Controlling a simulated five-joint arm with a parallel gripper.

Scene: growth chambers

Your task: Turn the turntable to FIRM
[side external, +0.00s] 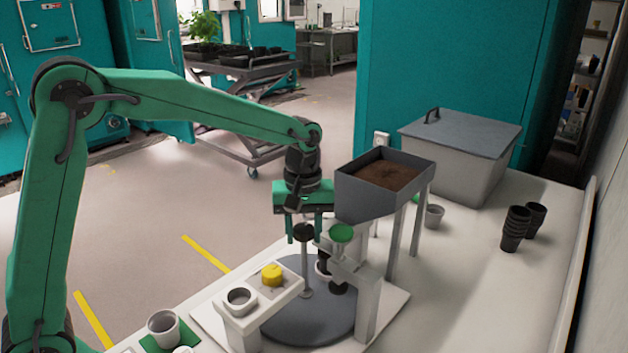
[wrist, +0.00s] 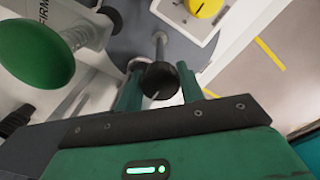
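The turntable (side external: 318,325) is a dark grey disc on a white base, with an upright post topped by a black knob (side external: 304,231). In the wrist view the turntable (wrist: 122,45) lies beyond the knob (wrist: 161,80). My gripper (side external: 304,238) points down over it, fingers apart, one on each side of the knob. In the wrist view my gripper (wrist: 160,75) straddles the knob; I cannot tell whether either finger touches it. The word FIRM (wrist: 46,14) shows on a pale part beside a green round handle (wrist: 38,55).
The green-topped press (side external: 342,233) stands right of the knob. A soil hopper (side external: 375,205) is close behind my gripper. A white stand with a yellow knob (side external: 272,274) is in front. A lidded bin (side external: 455,165) and black pots (side external: 515,230) stand farther right.

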